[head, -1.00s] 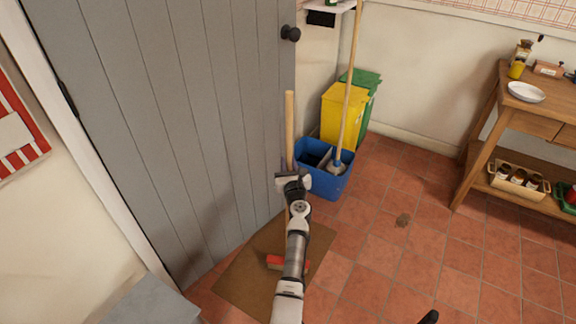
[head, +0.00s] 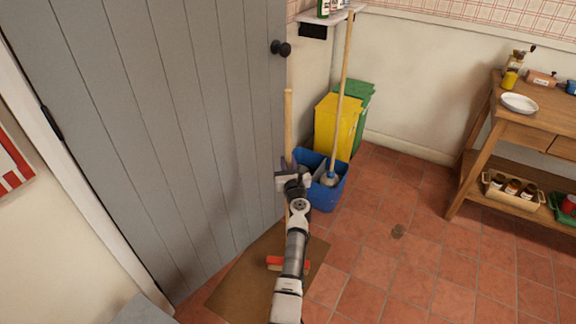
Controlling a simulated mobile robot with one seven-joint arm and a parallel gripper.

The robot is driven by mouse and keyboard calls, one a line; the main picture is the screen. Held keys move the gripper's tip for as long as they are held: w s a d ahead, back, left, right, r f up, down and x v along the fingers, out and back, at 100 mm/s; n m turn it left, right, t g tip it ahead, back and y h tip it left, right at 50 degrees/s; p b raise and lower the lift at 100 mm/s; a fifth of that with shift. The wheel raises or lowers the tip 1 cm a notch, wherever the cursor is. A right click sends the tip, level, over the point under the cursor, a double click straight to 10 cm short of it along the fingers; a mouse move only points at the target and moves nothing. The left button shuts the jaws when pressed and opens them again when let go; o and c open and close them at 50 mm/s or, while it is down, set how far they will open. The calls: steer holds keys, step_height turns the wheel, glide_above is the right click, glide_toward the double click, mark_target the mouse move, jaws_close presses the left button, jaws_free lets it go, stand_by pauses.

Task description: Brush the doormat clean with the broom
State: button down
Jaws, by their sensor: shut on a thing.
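The brown doormat (head: 236,287) lies on the tiles in front of the grey door. The broom has a pale wooden handle (head: 288,125) that stands nearly upright, and a red head (head: 273,262) that shows low over the mat. My gripper (head: 287,178) is shut on the broom handle about midway along it. I cannot tell whether the bristles touch the mat. Any dirt on the mat is too faint to make out.
A blue bucket (head: 329,195) with a mop (head: 341,100) stands just beyond my gripper, before a yellow bin (head: 335,128) and a green bin (head: 365,105). The door (head: 160,130) is close on the left. A wooden table (head: 490,140) stands right.

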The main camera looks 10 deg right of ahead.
mark_target(288, 156)
steer(key=shift+r+p, duration=1.65)
steer(key=shift+r, duration=0.55)
steer(key=shift+s+f, duration=0.15)
steer(key=shift+f, duration=0.05)
steer(key=s+a+f+n+y+p, duration=0.1)
steer(key=s+a, duration=0.3)
steer(key=s, duration=0.8)
steer(key=s+a+f+n+y+p, duration=0.1)
steer(key=s+a+f+y+p, duration=0.1)
steer(key=s, duration=0.9)
steer(key=shift+s+a+f+n+g+y, duration=0.35)
steer(key=shift+a+f+y, duration=0.2)
steer(key=shift+a, duration=0.6)
